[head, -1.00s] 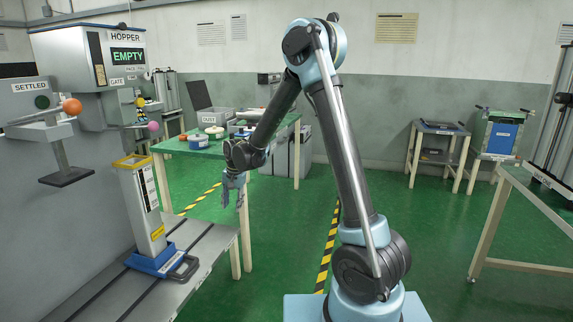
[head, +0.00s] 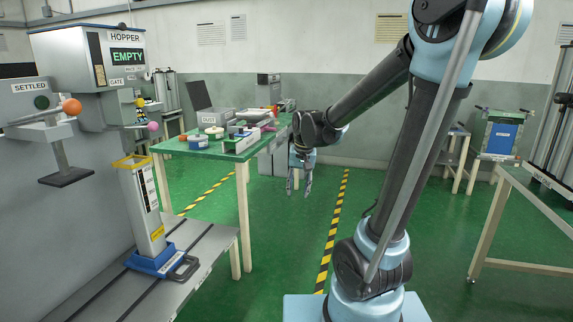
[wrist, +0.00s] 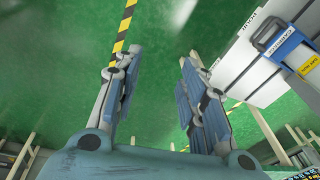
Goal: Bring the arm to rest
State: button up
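My gripper (head: 300,186) hangs in the air over the green floor, to the right of the green table, with its fingers pointing down. In the wrist view my gripper (wrist: 158,95) shows its two blue fingers apart, with only floor between them. Nothing is held. My arm rises from its base at the lower right and bends over toward the gripper.
The hopper (head: 120,55) reads EMPTY at the left. A sieve column (head: 142,205) with a yellow rim stands in a blue base on the grey bench (head: 205,265). The green table (head: 215,150) carries several items. Open floor (head: 280,235) lies below my gripper.

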jog(key=s+d+f, duration=0.3)
jog(key=s+d, duration=0.4)
jog(key=s, duration=0.3)
jog(key=s+d+f+n+h, duration=0.1)
jog(key=s+d+f, duration=0.2)
jog(key=s+d, duration=0.4)
jog(key=s, duration=0.3)
jog(key=shift+s+d+n, duration=0.2)
jog(key=shift+d+n, duration=0.1)
